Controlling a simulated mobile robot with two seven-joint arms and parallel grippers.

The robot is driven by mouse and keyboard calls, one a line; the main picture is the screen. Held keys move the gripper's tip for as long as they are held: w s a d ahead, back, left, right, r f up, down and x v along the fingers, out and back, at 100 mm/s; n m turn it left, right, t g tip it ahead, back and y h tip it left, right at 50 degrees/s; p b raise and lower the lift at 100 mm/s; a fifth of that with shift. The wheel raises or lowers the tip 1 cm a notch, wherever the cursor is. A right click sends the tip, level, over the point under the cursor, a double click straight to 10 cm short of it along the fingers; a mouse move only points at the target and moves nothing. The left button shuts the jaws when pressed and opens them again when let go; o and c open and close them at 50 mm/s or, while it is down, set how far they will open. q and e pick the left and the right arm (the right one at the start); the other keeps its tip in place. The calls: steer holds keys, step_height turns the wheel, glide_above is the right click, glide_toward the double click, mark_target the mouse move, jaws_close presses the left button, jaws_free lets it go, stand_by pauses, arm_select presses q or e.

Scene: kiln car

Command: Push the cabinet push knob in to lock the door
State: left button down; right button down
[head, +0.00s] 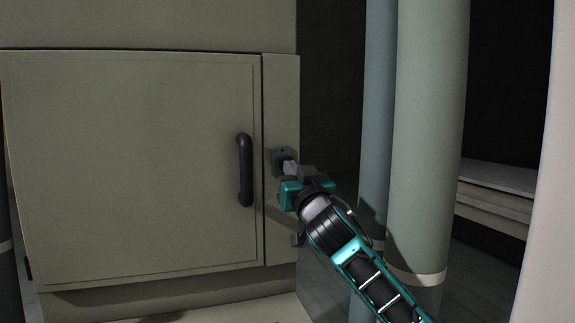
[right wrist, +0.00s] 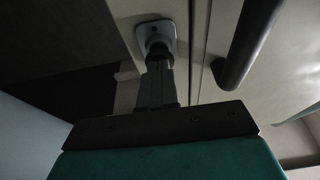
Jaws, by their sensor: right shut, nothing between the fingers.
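The grey cabinet door (head: 130,165) looks closed, flush with its frame. A black bar handle (head: 245,170) is on its right side, and it also shows in the right wrist view (right wrist: 246,40). The push knob's square plate (head: 280,154) sits on the narrow strip right of the door. In the right wrist view the plate (right wrist: 144,30) carries a dark round knob (right wrist: 158,49). My right gripper (head: 289,166) is shut and empty, its fingertips (right wrist: 157,68) at the knob's front. They look in contact, but I cannot be sure. The fingers partly hide the knob. My left gripper is not in view.
Two thick upright pipes, one blue-grey (head: 377,90) and one pale green (head: 430,130), stand close to the right of my right arm. A stack of pale boards (head: 500,185) lies behind them.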

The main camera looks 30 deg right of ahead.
steer(key=shift+w+d, duration=0.15)
steer(key=shift+w, duration=0.55)
stand_by(0.4)
steer(key=shift+s+a, duration=0.2)
steer(key=shift+s, duration=0.65)
steer(key=shift+s+a, duration=0.15)
steer(key=shift+s, duration=0.65)
steer(key=shift+s+a, duration=0.2)
steer(key=shift+s, duration=0.65)
steer(key=b+v, duration=0.1)
steer(key=v, duration=1.1)
steer(key=shift+s+a+f, duration=0.15)
steer(key=shift+s, duration=0.2)
